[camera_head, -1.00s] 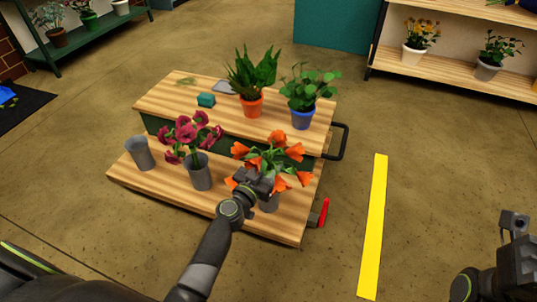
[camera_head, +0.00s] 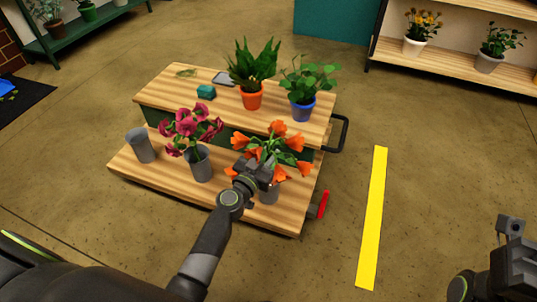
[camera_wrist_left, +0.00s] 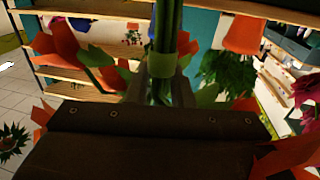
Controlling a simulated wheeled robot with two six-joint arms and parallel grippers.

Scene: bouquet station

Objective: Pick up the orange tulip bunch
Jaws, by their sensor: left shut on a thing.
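In the left wrist view the green stems (camera_wrist_left: 163,50) run between my fingers, with orange petals (camera_wrist_left: 62,42) on both sides. The fingertips are largely hidden by flowers and leaves. My right gripper (camera_head: 510,228) is at the right edge, away from the cart; its jaw opening is unclear.
A vase of magenta flowers (camera_head: 201,165) and an empty-looking grey vase (camera_head: 140,146) stand to the left. Plants in orange (camera_head: 251,97) and blue (camera_head: 302,110) pots stand on the upper shelf behind. A black handle (camera_head: 341,134) juts out right.

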